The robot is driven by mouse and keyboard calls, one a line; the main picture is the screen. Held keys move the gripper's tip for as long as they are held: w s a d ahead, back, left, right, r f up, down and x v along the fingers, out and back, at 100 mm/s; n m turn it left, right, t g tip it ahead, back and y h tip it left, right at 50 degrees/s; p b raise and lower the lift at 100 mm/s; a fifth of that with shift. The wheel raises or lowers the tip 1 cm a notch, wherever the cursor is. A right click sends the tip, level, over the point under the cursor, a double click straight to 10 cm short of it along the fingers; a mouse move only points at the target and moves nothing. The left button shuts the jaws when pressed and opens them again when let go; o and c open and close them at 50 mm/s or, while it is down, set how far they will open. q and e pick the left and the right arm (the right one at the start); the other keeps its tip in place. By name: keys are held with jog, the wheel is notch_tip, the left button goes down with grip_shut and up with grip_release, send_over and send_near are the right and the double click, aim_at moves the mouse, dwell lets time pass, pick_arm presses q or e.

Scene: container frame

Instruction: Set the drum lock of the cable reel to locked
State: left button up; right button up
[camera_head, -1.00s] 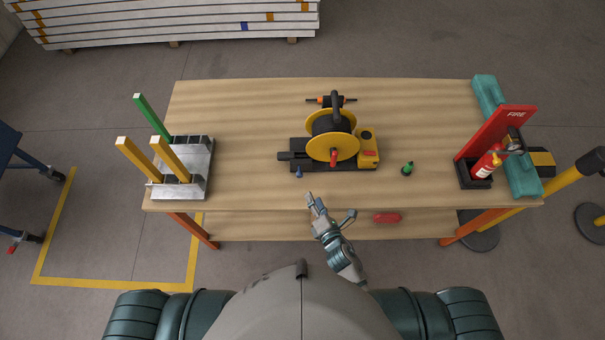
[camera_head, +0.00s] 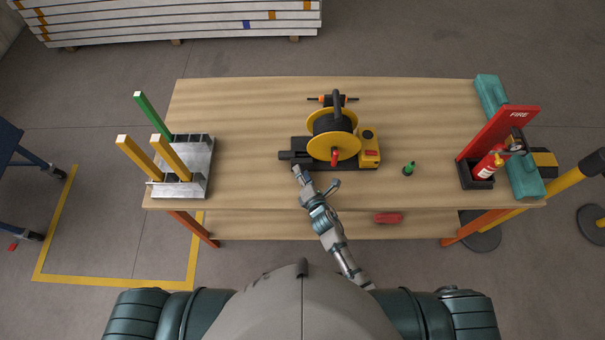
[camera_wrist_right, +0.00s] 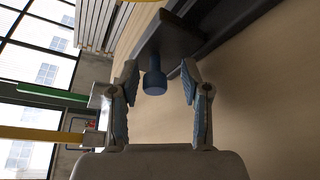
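The cable reel has a yellow drum (camera_head: 333,133), a black base (camera_head: 350,167) and a red crank handle (camera_head: 335,156), and stands mid-table. A blue knob (camera_wrist_right: 154,82) sticks out from a dark part of the reel base in the right wrist view. I take it to be the drum lock. My right gripper (camera_head: 298,171) is at the front left of the base and hides the knob in the head view. Its fingers (camera_wrist_right: 160,76) are open, one on each side of the knob, with a gap to each. My left gripper is not in view.
A metal rack with upright posts (camera_head: 206,170) stands at the left. A small green bottle-like item (camera_head: 409,169) is right of the reel. A fire extinguisher (camera_head: 488,164) and a teal case (camera_head: 525,180) are at the right. A red item (camera_head: 388,218) lies on the lower shelf.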

jog(key=shift+a, duration=0.1)
jog(key=c, duration=0.4)
jog(key=shift+a, duration=0.15)
grip_shut()
jog(key=shift+a, duration=0.3)
jog(key=shift+d+p, duration=0.35)
jog(key=shift+d, duration=0.05)
jog(key=shift+d+f, duration=0.1)
jog(key=shift+d, duration=0.15)
jog(key=o, duration=0.7)
grip_release()
jog(key=shift+d+f, duration=0.1)
jog(key=shift+d, duration=0.1)
jog(key=shift+s+a, duration=0.1)
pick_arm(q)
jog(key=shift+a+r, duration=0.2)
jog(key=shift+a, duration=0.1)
pick_arm(e)
jog(key=v, duration=1.2)
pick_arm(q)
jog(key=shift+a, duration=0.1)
pick_arm(e)
jog(key=shift+a, duration=0.1)
